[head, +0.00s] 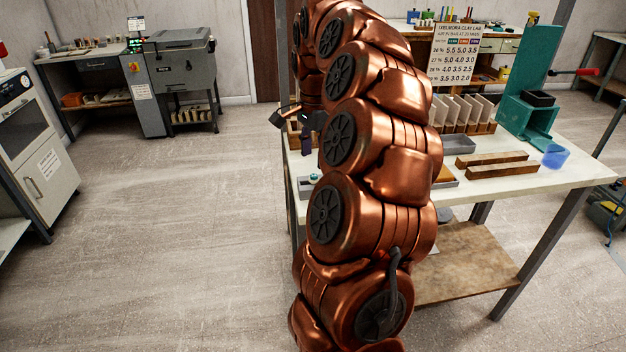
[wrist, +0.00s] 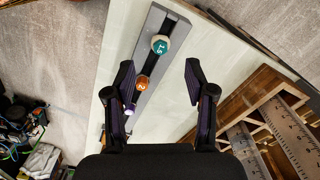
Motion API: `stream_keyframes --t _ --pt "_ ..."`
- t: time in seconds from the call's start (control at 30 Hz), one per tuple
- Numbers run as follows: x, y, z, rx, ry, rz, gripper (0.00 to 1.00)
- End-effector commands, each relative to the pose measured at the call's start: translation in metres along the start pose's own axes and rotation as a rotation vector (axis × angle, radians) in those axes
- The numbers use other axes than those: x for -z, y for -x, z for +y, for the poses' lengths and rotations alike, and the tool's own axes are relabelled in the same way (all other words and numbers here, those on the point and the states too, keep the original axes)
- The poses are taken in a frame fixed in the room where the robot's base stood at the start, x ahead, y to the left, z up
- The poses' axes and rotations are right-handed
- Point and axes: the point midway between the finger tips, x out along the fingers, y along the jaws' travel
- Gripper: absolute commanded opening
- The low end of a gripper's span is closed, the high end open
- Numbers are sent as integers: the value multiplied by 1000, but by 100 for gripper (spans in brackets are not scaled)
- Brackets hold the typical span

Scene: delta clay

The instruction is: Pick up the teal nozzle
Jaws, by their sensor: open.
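The teal nozzle (wrist: 160,44) has a round teal top marked 1.5 and a pale rim. It stands in the dark slot of a grey rack (wrist: 150,22) on the table. In the head view a small teal top (head: 314,177) shows on the rack near the table's left edge, partly beside my arm. My gripper (wrist: 158,68) is open and empty above the table. In the wrist view the teal nozzle appears between and beyond the fingertips. The gripper also shows in the head view (head: 292,125), partly hidden by my arm.
An orange nozzle (wrist: 142,83) stands in the same slot close to the left finger, with a whitish-purple piece (wrist: 128,112) nearer. A wooden box with rulers (wrist: 268,112) lies right of the gripper. Pale tabletop (wrist: 200,62) between rack and box is clear.

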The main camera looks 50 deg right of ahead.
Motion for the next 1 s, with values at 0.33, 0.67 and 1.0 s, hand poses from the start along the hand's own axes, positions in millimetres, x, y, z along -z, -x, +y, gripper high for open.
stream_keyframes --t 0.33,0.67,1.0 --pt "-1 -17 0 0 1 -3 55" --pt "-1 -55 -1 -3 2 -3 55" --pt "-1 -59 -1 0 2 -2 48"
